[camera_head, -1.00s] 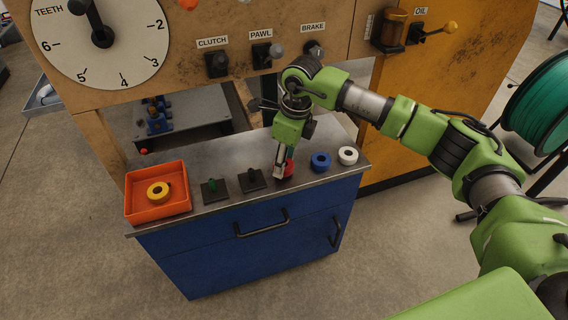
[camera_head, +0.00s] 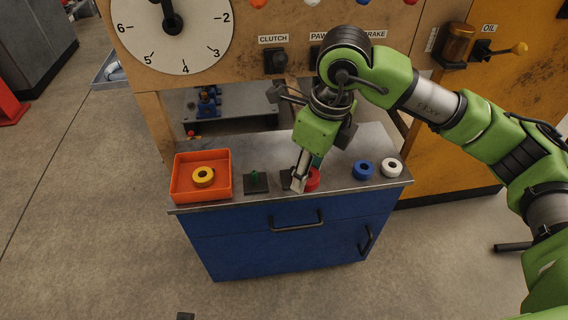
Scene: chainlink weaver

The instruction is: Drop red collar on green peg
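The red collar (camera_head: 312,180) is low over the right part of the metal bench top, partly hidden by a finger of my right gripper (camera_head: 300,184). The gripper points down and appears shut on the collar; the far finger is hard to see. The green peg (camera_head: 255,175) stands upright on a dark square base (camera_head: 256,187), left of the gripper and bare. A second dark base (camera_head: 287,178) lies between it and the collar, partly covered by the gripper. My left gripper is not in view.
An orange tray (camera_head: 174,184) with a yellow collar (camera_head: 203,176) stands left of the green peg. A blue collar (camera_head: 363,170) and a white collar (camera_head: 391,167) lie to the right. A panel with levers (camera_head: 276,61) rises behind the bench.

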